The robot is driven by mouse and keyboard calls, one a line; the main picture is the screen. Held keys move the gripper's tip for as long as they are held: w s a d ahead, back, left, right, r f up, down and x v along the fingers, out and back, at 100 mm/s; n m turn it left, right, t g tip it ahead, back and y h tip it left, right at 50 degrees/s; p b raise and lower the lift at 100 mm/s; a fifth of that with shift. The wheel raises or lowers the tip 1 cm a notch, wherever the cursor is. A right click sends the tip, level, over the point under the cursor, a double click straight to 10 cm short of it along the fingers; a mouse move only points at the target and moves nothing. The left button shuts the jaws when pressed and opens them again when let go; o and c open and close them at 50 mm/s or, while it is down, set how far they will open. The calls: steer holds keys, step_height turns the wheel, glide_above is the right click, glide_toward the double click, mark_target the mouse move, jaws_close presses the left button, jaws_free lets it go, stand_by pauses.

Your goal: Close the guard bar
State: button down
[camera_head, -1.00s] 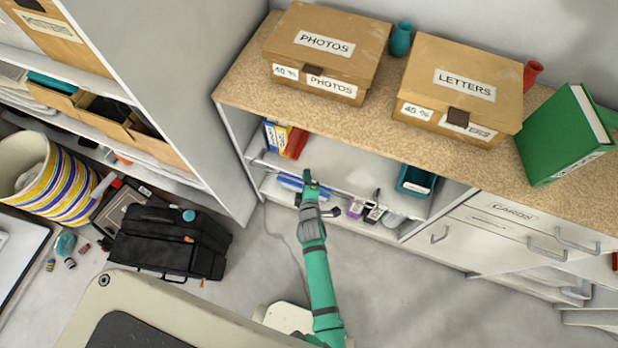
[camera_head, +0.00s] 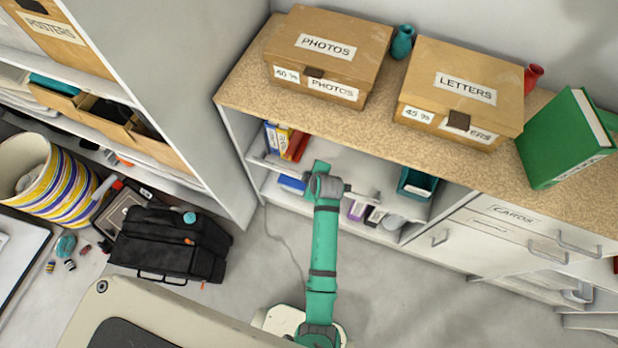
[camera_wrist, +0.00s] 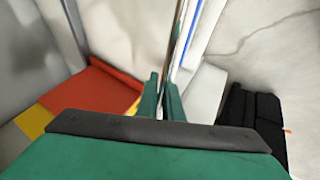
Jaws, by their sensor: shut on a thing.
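The guard bar (camera_wrist: 183,35) shows in the wrist view as a thin metallic strip running up from between my fingers. My gripper (camera_wrist: 162,97) is shut on the bar, with one green finger on each side of it. In the head view my green arm reaches to the front of the open compartment (camera_head: 345,160) under the wooden top. My wrist covers the fingers there, and the bar is hard to make out from the shelf edge. I cannot tell the bar's exact angle from the head view.
Red and yellow binders (camera_head: 292,142) stand in the compartment's left end, and a teal bin (camera_head: 415,182) sits at its right. Boxes and a green binder (camera_head: 567,137) stand on the counter (camera_head: 240,95). A black case (camera_head: 170,245) lies on the floor at left.

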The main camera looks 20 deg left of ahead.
steer(key=shift+w+d+g, duration=0.1)
steer(key=shift+w+g, duration=0.4)
steer(key=shift+g, duration=0.5)
steer(key=shift+d+f+m+g, duration=0.1)
steer(key=shift+d+m+g, duration=0.15)
steer(key=shift+m+g, duration=0.05)
steer(key=shift+s+a+f+g, duration=0.1)
steer(key=shift+s+a+g, duration=0.15)
steer(key=shift+a+g, duration=0.15)
steer(key=c, duration=2.2)
jaws_free()
steer(key=shift+w, duration=0.1)
steer(key=shift+d, duration=0.1)
